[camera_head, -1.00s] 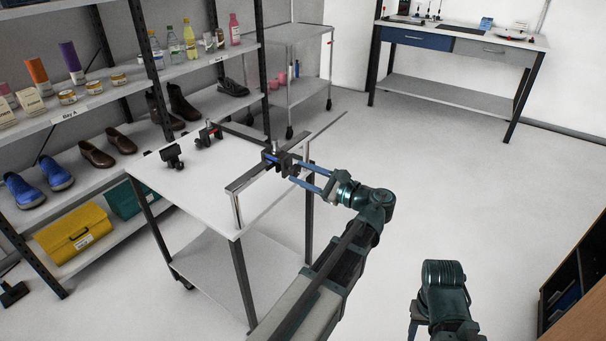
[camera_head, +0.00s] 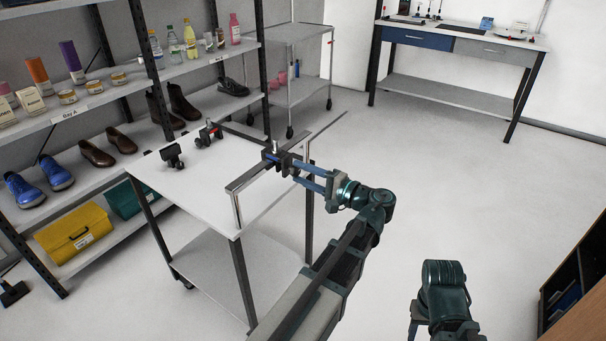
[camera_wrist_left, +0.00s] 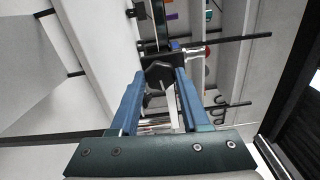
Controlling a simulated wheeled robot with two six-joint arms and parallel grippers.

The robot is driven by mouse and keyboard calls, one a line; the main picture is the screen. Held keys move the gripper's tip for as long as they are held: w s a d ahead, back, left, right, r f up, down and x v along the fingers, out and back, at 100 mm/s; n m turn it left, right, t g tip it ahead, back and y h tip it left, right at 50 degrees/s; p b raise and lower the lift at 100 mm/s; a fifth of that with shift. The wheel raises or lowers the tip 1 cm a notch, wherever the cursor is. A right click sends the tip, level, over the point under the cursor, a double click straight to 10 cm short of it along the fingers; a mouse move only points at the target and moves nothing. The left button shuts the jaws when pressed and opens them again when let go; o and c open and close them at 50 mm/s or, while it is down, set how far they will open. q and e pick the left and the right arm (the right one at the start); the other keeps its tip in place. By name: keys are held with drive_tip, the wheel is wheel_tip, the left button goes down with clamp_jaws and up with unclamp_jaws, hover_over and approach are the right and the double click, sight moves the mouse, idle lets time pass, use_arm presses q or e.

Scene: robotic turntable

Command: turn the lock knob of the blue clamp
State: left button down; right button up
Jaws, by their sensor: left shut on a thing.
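The blue clamp (camera_head: 271,158) is a dark block with a blue part, mounted on the metal rail along the right side of the white cart. Its dark lock knob (camera_wrist_left: 159,74) faces my left gripper and shows between the fingertips in the left wrist view. My left gripper (camera_head: 296,172) has blue fingers and comes from the right, level with the clamp. It is shut on the knob, with the finger tips at its two sides. Part of my right arm shows at the lower right; its gripper (camera_head: 416,328) is mostly cut off by the bottom edge.
A black clamp (camera_head: 172,155) and a clamp with a red part (camera_head: 207,134) stand on the white cart's (camera_head: 205,185) back left. Shelves (camera_head: 95,115) with shoes and bottles rise behind. The floor (camera_head: 430,190) right of the cart is clear.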

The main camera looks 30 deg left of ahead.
use_arm(q)
drive_tip(key=n, duration=0.4)
drive_tip(key=shift+n, duration=0.3)
drive_tip(key=n, duration=0.3)
drive_tip(key=shift+f+n, duration=0.1)
drive_tip(key=shift+n, duration=0.3)
drive_tip(key=n, duration=1.2)
drive_tip(key=shift+n, duration=0.3)
drive_tip(key=n, duration=0.3)
drive_tip(key=shift+w+n, duration=0.1)
drive_tip(key=shift+n, duration=0.2)
drive_tip(key=n, duration=0.4)
drive_tip(key=shift+n, duration=2)
